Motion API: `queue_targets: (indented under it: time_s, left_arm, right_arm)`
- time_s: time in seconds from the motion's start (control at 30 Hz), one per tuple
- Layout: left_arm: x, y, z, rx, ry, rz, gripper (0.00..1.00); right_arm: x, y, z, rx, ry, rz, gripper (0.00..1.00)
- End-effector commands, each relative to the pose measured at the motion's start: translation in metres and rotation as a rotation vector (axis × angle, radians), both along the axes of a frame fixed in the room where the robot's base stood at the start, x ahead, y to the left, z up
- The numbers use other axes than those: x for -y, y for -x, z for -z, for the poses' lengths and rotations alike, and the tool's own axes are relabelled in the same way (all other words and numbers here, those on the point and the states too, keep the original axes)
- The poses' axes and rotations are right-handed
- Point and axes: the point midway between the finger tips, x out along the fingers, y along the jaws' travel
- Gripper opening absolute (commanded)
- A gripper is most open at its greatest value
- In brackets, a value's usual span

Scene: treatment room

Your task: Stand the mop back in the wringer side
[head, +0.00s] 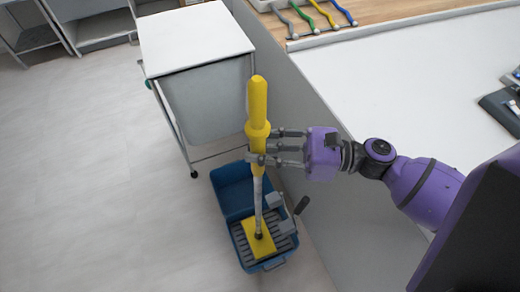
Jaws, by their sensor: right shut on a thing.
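The mop (257,100) has a thick yellow grip, a thin grey pole and a flat yellow head. It is close to upright, with its grip towards the camera. My right gripper (262,146) comes in from the right and is shut on the mop below the thick yellow grip. The blue mop bucket (231,190) stands on the floor. The mop head shows over the bucket's slatted grey wringer (284,243), in the near half. I cannot tell whether the head rests on the slats. My left gripper is out of view.
A grey bin with a white lid (195,38) on a wheeled frame stands behind the bucket. A white counter (400,75) runs along the right, with coloured-handled tools (318,14) at its back. The floor to the left is clear.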

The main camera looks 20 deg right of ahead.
Motion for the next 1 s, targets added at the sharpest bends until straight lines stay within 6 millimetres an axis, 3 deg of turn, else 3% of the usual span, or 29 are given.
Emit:
queue_targets:
  time_s: [0.43, 0.47, 0.57, 1.0]
  left_arm:
    - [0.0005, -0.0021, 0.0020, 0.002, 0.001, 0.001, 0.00]
    - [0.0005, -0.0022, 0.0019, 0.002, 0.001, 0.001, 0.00]
    - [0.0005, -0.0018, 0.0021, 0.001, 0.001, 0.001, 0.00]
    - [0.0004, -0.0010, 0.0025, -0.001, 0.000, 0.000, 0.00]
  right_arm:
    - [-0.0003, -0.0006, 0.0096, 0.003, -0.002, 0.000, 0.00]
    - [0.0000, -0.0003, 0.0101, 0.002, 0.001, 0.001, 0.27]
    - [0.0000, -0.0003, 0.0098, 0.002, 0.001, 0.000, 0.41]
    - [0.0051, 0.0024, 0.0074, 0.000, 0.000, 0.001, 0.42]
